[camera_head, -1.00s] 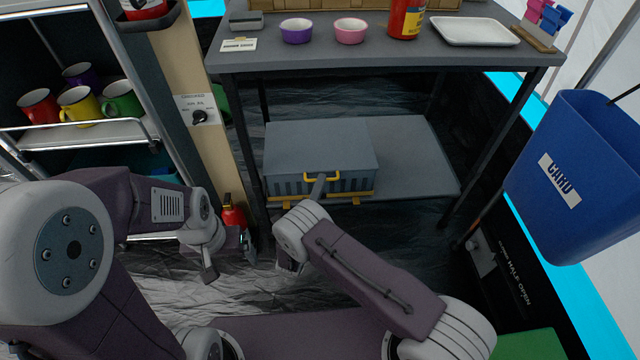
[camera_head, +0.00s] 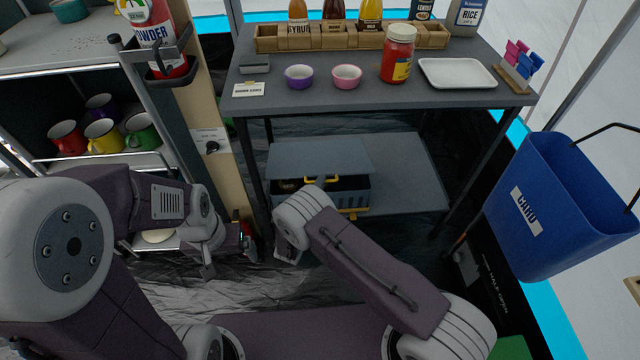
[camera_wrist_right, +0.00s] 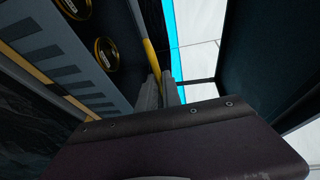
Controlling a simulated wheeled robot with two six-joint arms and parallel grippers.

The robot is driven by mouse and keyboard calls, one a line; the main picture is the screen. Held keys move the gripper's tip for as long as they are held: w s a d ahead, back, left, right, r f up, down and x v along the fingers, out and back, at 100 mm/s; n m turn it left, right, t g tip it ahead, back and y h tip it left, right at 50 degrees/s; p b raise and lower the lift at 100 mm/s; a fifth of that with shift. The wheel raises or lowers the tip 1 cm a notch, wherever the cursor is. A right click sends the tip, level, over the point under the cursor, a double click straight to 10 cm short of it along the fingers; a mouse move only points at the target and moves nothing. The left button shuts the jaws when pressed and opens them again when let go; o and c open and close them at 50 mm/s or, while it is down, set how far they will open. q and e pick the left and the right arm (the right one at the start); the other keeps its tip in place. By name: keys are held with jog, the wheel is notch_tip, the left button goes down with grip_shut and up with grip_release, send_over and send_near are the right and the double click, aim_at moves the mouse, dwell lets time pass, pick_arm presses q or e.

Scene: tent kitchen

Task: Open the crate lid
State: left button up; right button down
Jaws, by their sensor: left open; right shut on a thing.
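The grey crate (camera_head: 356,198) stands on the low shelf under the table. Its grey lid (camera_head: 325,157) is tilted up at the front, with a dark gap between lid and body. A yellow handle (camera_head: 322,180) sits on the lid's front edge. My right gripper (camera_head: 318,186) is at this handle, its fingertips mostly hidden by my wrist. In the right wrist view, the right gripper (camera_wrist_right: 161,92) is shut on the yellow handle (camera_wrist_right: 152,58). Round gold-rimmed tops (camera_wrist_right: 106,54) show inside the crate. My left gripper (camera_head: 229,257) is open and empty, left of the crate.
The table (camera_head: 400,115) above carries bowls, a red jar (camera_head: 398,54), a white tray (camera_head: 456,73) and a bottle rack. A blue bin (camera_head: 550,200) hangs at right. A mug shelf (camera_head: 95,160) stands at left. The low shelf (camera_head: 420,185) is bare right of the crate.

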pick_arm(q)
notch_tip(320, 180, up, 8)
jog(key=p, duration=0.6)
pick_arm(e)
jog(key=shift+w+r+n+g+y, duration=0.1)
jog(key=shift+w+r+g, duration=0.45)
jog(key=shift+r, duration=0.9)
jog(key=shift+w+r+n+g+y, duration=0.1)
jog(key=shift+w+r, duration=0.8)
jog(key=shift+r, duration=0.5)
jog(key=shift+w+r+n+g+y, duration=0.1)
jog(key=shift+w+r+g, duration=0.45)
jog(key=shift+r, duration=0.9)
jog(key=shift+w, duration=0.15)
jog(key=c, duration=1.5)
grip_release()
jog(key=shift+c, duration=0.2)
pick_arm(q)
jog(key=shift+r, duration=0.1)
